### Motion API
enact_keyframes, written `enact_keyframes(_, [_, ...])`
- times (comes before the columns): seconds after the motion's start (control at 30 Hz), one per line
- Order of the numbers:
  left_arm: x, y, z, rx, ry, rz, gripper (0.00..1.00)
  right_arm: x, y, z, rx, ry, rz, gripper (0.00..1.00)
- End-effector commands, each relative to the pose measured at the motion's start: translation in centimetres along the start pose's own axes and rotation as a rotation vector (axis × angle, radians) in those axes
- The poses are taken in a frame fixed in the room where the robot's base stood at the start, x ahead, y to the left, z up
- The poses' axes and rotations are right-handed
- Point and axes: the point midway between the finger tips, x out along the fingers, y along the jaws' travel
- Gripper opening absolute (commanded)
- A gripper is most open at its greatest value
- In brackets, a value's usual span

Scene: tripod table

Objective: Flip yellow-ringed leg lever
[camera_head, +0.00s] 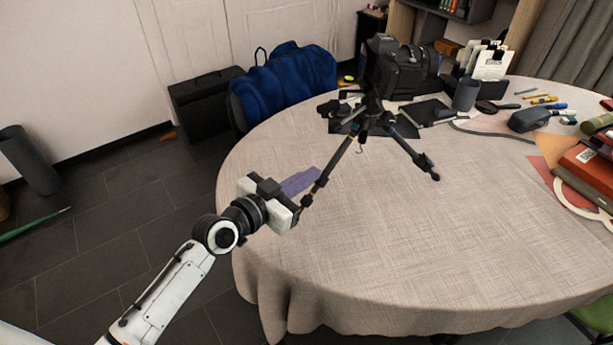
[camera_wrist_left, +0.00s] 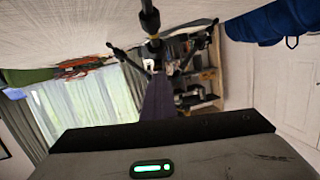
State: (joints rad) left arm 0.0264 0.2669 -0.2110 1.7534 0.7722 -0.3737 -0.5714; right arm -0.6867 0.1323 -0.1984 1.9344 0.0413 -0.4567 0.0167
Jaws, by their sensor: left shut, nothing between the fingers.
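A black tripod (camera_head: 372,105) stands on the round table (camera_head: 420,250) with its legs spread. One leg (camera_head: 335,165) slopes down toward my left gripper, and another (camera_head: 415,152) slopes to the right. In the left wrist view the near leg (camera_wrist_left: 149,18) comes in from the top, with a yellow band (camera_wrist_left: 154,36) around it near a dark joint. The lever's position is too small to tell. My left gripper (camera_head: 299,181) is shut and empty beside the near leg. Its purple fingers (camera_wrist_left: 158,98) point at that leg in the left wrist view; contact cannot be told. My right gripper is out of view.
Pens, a pouch (camera_head: 531,119) and red books (camera_head: 588,170) lie at the right. A blue bag (camera_head: 290,80) is beyond the table's edge. The table's front is clear.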

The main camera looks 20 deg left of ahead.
Motion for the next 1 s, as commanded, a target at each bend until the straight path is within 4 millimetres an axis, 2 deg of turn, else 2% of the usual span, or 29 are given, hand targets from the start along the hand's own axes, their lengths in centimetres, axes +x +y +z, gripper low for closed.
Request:
enact_keyframes(0.9, [0.54,-0.03,-0.50,0.001,-0.001,0.000,0.00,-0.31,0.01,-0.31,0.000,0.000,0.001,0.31])
enact_keyframes(1.0, [0.54,-0.03,-0.50,0.001,-0.001,0.000,0.11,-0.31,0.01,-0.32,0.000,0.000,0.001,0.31])
